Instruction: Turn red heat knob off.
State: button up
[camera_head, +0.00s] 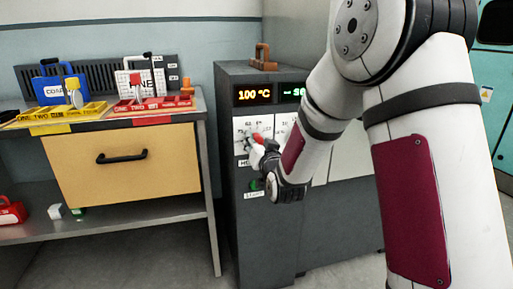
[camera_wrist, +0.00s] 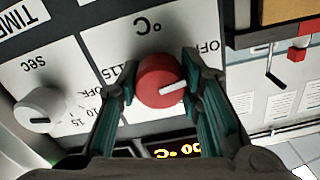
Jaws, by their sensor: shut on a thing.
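The red heat knob (camera_wrist: 158,82) sits on a white °C dial panel, upside down in the wrist view. Its white pointer mark points right in that view, and an OFF label shows at the upper right. My gripper (camera_wrist: 162,88) has one teal-padded finger on each side of the knob and is shut on it. In the head view the red knob (camera_head: 258,139) shows on the grey machine's front, partly covered by my gripper (camera_head: 262,150). The display (camera_head: 255,95) above reads 100 °C.
A white timer knob (camera_wrist: 42,108) marked in seconds sits left of the red knob in the wrist view. A green button (camera_head: 255,185) is below the dials. A workbench (camera_head: 125,165) with coloured modules stands left of the machine.

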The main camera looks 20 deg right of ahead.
jog(key=shift+f, duration=0.1)
dwell(0.4)
jog(key=o, duration=1.2)
jog(key=shift+s, duration=0.15)
jog(key=s, duration=0.7)
jog(key=shift+s, duration=0.15)
